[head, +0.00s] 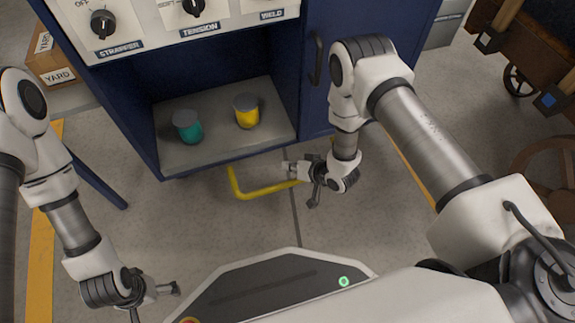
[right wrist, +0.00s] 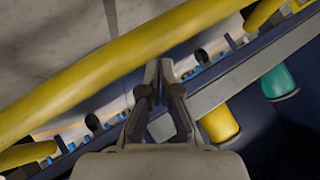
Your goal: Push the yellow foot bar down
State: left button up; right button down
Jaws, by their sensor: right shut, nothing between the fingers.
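The yellow foot bar (head: 262,191) is a bent tube low at the front of the blue cabinet, just above the floor. My right gripper (head: 288,170) is shut and empty at the right part of the bar. In the right wrist view the bar (right wrist: 95,78) runs slantwise across the picture, and the tips of my right gripper (right wrist: 161,66) overlap its lower edge. I cannot tell whether they touch it. My left gripper (head: 172,288) hangs at the lower left, away from the bar; its finger opening is unclear.
The blue cabinet (head: 305,90) has an open shelf (head: 220,146) holding a teal cup (head: 187,127) and a yellow cup (head: 246,112). Knobs sit above. A cardboard box (head: 58,62) stands at the left, a wooden cart (head: 530,50) at the right. Floor before the bar is clear.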

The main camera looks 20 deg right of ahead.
jog(key=shift+f, duration=0.4)
dwell(0.8)
jog(key=shift+s+r+p, duration=0.15)
jog(key=shift+r+p, duration=0.85)
jog(key=shift+r, duration=0.1)
jog(key=shift+s+r+p, duration=0.1)
jog(key=shift+r+p, duration=0.85)
jog(key=shift+r, duration=0.1)
jog(key=r+p, duration=0.4)
jog(key=r, duration=0.1)
jog(key=shift+s+p, duration=0.35)
jog(key=shift+p, duration=0.05)
